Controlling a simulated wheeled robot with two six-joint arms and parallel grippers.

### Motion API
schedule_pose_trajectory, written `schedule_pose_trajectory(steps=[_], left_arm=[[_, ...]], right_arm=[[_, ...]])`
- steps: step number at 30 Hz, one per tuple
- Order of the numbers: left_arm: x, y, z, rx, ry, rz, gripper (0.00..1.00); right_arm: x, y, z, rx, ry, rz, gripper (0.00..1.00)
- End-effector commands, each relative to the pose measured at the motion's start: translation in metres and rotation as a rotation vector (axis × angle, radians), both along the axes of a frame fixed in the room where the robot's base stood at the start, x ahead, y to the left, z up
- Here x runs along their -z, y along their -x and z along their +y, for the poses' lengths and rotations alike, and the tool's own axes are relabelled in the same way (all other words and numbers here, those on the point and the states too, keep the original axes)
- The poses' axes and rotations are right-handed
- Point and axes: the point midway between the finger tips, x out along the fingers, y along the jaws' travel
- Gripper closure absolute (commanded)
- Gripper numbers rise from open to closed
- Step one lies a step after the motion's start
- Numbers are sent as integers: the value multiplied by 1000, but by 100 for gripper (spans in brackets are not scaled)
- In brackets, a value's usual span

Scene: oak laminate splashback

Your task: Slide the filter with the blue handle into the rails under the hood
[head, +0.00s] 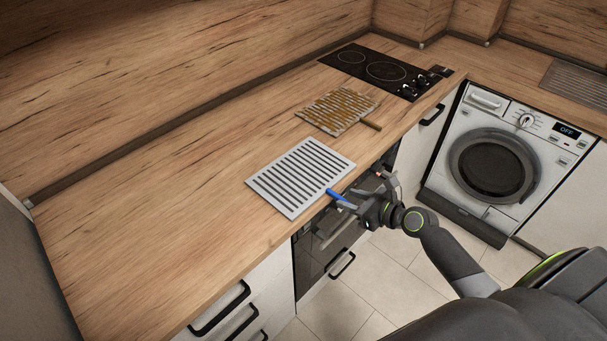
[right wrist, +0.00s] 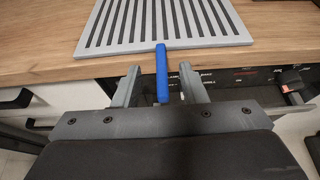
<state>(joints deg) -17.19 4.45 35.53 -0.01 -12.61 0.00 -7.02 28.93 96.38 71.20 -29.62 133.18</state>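The filter with the blue handle is a flat grey slotted panel (head: 300,177) lying on the wooden counter near its front edge. Its blue handle (head: 337,195) sticks out past the edge toward my right gripper (head: 353,201). In the right wrist view the blue handle (right wrist: 162,75) lies between the two fingers of the right gripper (right wrist: 160,82), with a gap on each side, so the gripper is open around it. The grey panel (right wrist: 165,22) shows beyond the fingertips. My left gripper is not in view. The hood and its rails are not in view.
A second filter with a brownish, dirty-looking mesh (head: 338,110) and a brown handle (head: 371,124) lies farther back on the counter. A black cooktop (head: 383,69) is behind it. A washing machine (head: 493,165) stands at the right. The left part of the counter (head: 150,210) is clear.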

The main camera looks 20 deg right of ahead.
Motion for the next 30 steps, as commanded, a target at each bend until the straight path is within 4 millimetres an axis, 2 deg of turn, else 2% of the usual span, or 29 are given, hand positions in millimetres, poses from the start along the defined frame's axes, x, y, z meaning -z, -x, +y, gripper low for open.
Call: schedule_pose_trajectory(steps=[7,17,26,30], left_arm=[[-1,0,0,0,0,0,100],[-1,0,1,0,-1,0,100],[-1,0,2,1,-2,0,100],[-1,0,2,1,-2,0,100]], right_arm=[[15,-27,10,0,-2,-1,62],[18,-32,12,0,0,-1,62],[18,-32,12,0,0,-1,100],[18,-32,12,0,0,-1,100]])
